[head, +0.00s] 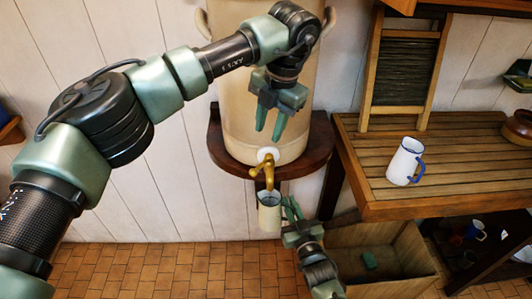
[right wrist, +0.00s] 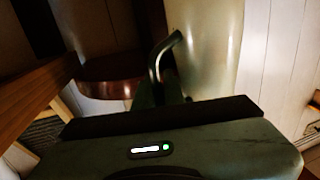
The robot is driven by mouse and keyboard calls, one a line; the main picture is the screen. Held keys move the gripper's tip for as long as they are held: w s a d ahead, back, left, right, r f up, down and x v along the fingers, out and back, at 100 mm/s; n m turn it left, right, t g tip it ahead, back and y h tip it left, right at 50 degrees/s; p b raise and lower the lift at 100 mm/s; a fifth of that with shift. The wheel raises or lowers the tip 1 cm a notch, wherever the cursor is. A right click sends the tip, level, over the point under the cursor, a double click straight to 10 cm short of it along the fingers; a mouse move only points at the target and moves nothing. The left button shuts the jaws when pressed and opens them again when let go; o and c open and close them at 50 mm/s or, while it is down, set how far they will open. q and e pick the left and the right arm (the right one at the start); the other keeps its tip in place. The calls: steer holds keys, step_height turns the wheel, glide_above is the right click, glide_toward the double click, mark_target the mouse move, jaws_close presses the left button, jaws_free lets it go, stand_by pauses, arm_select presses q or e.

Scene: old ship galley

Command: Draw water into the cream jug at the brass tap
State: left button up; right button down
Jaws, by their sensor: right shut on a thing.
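The cream jug (head: 268,216) hangs upright under the brass tap (head: 264,172), its open mouth just below the spout. I cannot tell the water level inside it. My right gripper (head: 291,208) is shut on the jug's handle from the right. In the right wrist view the jug (right wrist: 212,45) fills the upper middle, with its curved handle running down to the fingers. The tap is on the front of a large cream urn (head: 232,130). My left gripper (head: 270,130) is open and empty, in front of the urn above the tap.
The urn stands on a dark wooden shelf (head: 220,147). A slatted bench (head: 450,150) at right carries a white jug with a blue handle (head: 403,163) and a washboard (head: 403,72). Tiled floor is clear at left.

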mark_target(258, 167)
arm_select(q)
steer(key=f, duration=0.4)
steer(key=a+f, duration=0.1)
steer(key=f, duration=0.3)
steer(key=w+a+f, duration=0.1)
steer(key=f, duration=0.3)
steer(key=shift+a, duration=0.2)
jaws_close()
steer(key=shift+s, duration=0.1)
stand_by(1.0)
